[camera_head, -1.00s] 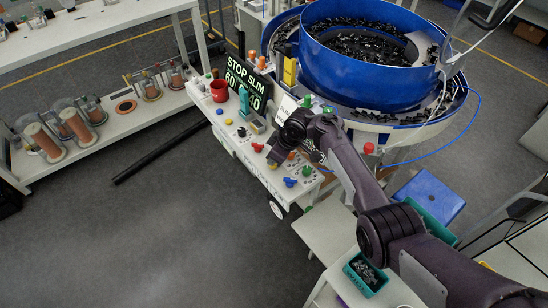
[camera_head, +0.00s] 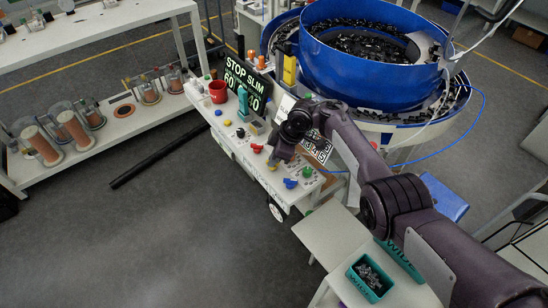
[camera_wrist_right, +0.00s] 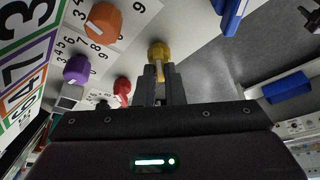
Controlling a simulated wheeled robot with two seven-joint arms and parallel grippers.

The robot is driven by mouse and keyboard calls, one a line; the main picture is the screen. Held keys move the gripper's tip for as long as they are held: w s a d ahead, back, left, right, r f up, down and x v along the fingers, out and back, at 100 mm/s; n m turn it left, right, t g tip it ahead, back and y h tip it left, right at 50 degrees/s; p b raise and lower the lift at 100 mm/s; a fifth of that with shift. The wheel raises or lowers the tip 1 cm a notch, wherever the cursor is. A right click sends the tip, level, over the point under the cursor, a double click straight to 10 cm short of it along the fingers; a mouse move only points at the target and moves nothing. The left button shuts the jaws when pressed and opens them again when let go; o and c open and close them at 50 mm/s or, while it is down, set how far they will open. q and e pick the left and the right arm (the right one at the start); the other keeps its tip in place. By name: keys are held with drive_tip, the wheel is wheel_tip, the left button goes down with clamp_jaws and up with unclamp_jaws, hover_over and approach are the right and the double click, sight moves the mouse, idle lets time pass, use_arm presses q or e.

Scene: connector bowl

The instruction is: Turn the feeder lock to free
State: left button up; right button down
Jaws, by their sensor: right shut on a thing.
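A yellow knob (camera_wrist_right: 158,50) stands out from a pale panel in the right wrist view. The fingertips of my right gripper (camera_wrist_right: 161,80) are closed on it, and its base is partly hidden. In the head view my right gripper (camera_head: 273,158) is low over the control bench (camera_head: 245,155), and my wrist hides the knob there. I cannot read a label that names the feeder lock. My left gripper is not in view.
Beside the yellow knob are an orange knob (camera_wrist_right: 103,20), a purple knob (camera_wrist_right: 78,68) and a red knob (camera_wrist_right: 122,88). A blue bowl feeder (camera_head: 370,75) stands behind. A red mug (camera_head: 218,91) and a display (camera_head: 246,80) reading STOP SLIM are on the bench.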

drive_tip(key=c, duration=1.5)
unclamp_jaws()
drive_tip(key=p+v, duration=0.1)
drive_tip(key=v, duration=0.7)
drive_tip(key=shift+f, duration=0.1)
